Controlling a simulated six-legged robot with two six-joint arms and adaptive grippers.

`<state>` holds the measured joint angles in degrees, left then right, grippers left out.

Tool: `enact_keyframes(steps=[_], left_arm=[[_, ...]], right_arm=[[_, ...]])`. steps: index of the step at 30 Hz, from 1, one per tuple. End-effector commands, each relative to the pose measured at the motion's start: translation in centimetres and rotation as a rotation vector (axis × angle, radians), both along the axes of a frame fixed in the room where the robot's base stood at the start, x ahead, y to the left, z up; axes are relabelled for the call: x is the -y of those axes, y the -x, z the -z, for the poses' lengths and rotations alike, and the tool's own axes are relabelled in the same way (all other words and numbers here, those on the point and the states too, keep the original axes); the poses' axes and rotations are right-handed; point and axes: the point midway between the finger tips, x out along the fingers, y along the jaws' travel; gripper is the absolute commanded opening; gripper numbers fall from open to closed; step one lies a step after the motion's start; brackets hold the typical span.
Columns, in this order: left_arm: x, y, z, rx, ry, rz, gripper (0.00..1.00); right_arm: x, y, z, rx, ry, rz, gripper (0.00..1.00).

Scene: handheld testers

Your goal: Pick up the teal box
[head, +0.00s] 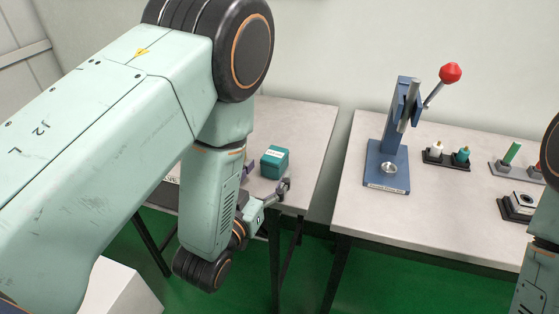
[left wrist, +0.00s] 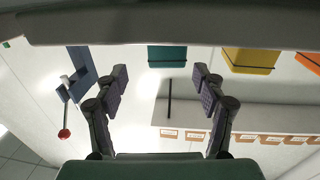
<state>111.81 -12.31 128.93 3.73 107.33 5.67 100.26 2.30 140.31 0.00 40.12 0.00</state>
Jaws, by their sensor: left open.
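The teal box (head: 274,162) stands on the left table, with a pale label on its side. In the left wrist view the teal box (left wrist: 167,57) shows at the top, partly cut off by a part in front of it, and lies between the lines of the two fingers. My left gripper (head: 266,178) is open and empty, close on the near side of the box. In the wrist view its fingers (left wrist: 160,80) are spread wide, with the box beyond the tips. Contact is not visible. My right gripper is out of view.
On the right table (head: 350,190) stand a blue lever press (head: 388,165) with a red knob, a small black holder (head: 445,157) and other small parts. A gap separates the tables. The wrist view shows a yellow bin (left wrist: 248,62) beside the teal box. My left arm hides much of the left table.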

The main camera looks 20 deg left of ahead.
Motion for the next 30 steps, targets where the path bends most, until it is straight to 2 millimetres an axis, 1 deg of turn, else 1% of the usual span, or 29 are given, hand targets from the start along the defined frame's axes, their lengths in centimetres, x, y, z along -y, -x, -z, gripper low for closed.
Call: enact_keyframes(steps=[8, 14, 18, 21, 27, 30], left_arm=[[0.0, -2.7, 0.1, 0.002, 0.000, -0.002, 0.70], [-0.3, -5.6, 0.4, 0.003, 0.001, -0.003, 0.70], [0.0, -7.1, 0.4, 0.001, 0.000, 0.000, 0.70], [0.1, -7.5, 0.3, -0.001, 0.000, -0.001, 0.70], [0.2, -7.7, 0.3, -0.002, 0.000, 0.000, 0.70], [0.2, -7.7, 0.3, -0.002, 0.000, 0.000, 0.61]], right_arm=[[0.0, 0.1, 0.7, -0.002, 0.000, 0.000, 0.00], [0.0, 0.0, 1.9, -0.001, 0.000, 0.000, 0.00], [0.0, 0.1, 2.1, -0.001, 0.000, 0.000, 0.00], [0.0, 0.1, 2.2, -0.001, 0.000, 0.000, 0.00], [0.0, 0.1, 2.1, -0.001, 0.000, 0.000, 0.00], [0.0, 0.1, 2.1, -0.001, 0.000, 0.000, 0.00]])
